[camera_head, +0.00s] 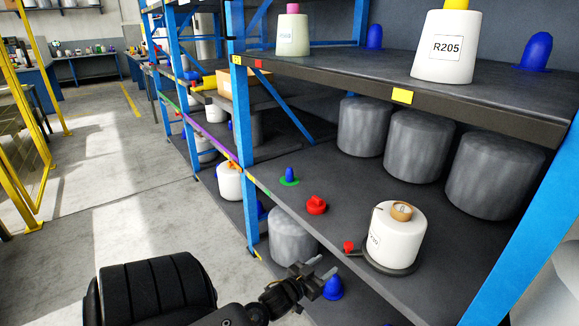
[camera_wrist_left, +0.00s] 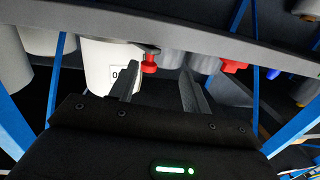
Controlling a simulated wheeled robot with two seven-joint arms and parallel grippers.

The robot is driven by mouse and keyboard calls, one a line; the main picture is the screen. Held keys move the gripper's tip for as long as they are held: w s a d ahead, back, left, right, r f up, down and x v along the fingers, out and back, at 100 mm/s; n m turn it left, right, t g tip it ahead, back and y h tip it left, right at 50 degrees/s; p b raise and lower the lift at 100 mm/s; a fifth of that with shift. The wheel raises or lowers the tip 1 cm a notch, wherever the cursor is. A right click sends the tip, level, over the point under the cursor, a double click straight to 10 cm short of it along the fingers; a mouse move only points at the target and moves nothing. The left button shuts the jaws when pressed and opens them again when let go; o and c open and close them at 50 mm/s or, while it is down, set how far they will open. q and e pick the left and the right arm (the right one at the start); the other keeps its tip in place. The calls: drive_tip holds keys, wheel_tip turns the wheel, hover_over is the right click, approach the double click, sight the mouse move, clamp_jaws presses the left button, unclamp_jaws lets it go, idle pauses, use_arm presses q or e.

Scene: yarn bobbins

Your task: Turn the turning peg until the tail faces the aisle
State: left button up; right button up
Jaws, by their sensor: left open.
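A white yarn bobbin (camera_head: 398,232) with a tan core stands upright on a dark round turning base (camera_head: 392,268) on the middle shelf. A partly visible label is on its left side. A short dark mark shows near its upper left edge; I cannot tell if it is the tail. A red knob (camera_head: 348,247) sits at the base's left side. My left gripper (camera_head: 321,268) is open and empty, left of and below the knob, at the shelf's front edge. In the left wrist view the knob (camera_wrist_left: 150,63) appears between the open fingers (camera_wrist_left: 158,88), beyond them, with the bobbin (camera_wrist_left: 97,60) at left.
A red fitting (camera_head: 316,206) and a blue peg on a green base (camera_head: 289,176) stand farther left on this shelf. Grey drums (camera_head: 418,147) stand behind. A blue upright (camera_head: 535,215) rises at right. The aisle floor (camera_head: 150,225) is clear at left.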

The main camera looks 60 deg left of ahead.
use_arm(q)
drive_tip(key=s+d+f+g+p, duration=0.1)
drive_tip(key=s+f, duration=0.3)
drive_tip(key=f, duration=0.4)
drive_tip(key=s+d+f+m+g+p, duration=0.1)
drive_tip(key=s+f+g, duration=0.3)
drive_tip(key=f, duration=0.4)
drive_tip(key=s+f+g+p, duration=0.2)
drive_tip(key=s+f+g, duration=0.1)
drive_tip(key=s+f, duration=0.3)
drive_tip(key=shift+s+d+f, duration=0.15)
drive_tip(key=shift+d+f, duration=0.25)
drive_tip(key=shift+f, duration=0.75)
